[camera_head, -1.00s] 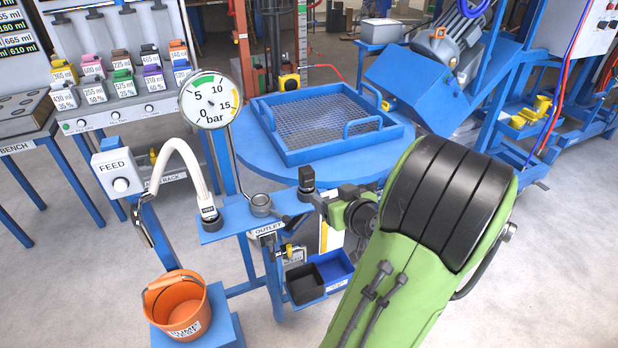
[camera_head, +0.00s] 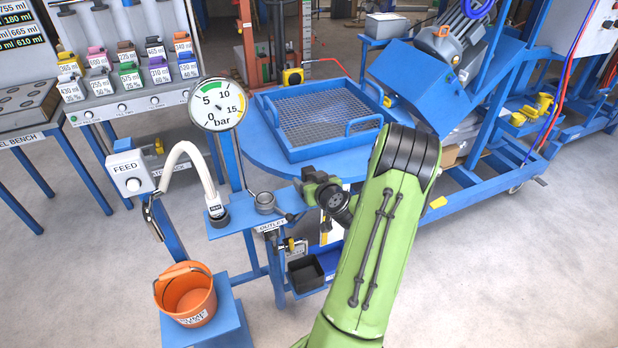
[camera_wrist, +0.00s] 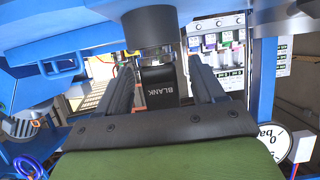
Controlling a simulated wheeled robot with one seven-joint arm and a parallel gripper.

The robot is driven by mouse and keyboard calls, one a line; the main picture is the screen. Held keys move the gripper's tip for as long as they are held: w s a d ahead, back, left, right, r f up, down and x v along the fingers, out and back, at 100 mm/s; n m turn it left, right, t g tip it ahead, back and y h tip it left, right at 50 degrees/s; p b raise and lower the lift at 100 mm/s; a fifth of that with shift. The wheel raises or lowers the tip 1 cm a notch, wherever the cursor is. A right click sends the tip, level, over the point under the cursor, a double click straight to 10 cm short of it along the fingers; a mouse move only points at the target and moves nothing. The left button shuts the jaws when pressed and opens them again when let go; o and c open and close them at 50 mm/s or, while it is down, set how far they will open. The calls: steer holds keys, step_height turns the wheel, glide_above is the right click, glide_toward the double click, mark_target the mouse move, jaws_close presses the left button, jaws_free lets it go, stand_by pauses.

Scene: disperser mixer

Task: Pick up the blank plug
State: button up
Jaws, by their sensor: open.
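The blank plug (camera_wrist: 160,84) shows in the wrist view as a dark block lettered BLANK, between my gripper's two fingers. A wider dark cylinder (camera_wrist: 148,27) adjoins it at the top of that view. My gripper (camera_wrist: 158,68) is open, with one finger on each side of the plug and visible gaps between. In the head view my gripper (camera_head: 311,178) is at the right end of the blue outlet bracket (camera_head: 236,225) and hides the plug.
A grey ring fitting (camera_head: 264,202) and a white hose (camera_head: 184,150) are left of my gripper. The pressure gauge (camera_head: 217,104) rises behind them. A blue mesh tray (camera_head: 320,118) lies behind. An orange bucket (camera_head: 186,293) and black bin (camera_head: 304,273) are lower down.

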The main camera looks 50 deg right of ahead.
steer(key=shift+x, duration=0.8)
steer(key=shift+s, duration=0.1)
steer(key=shift+c, duration=0.5)
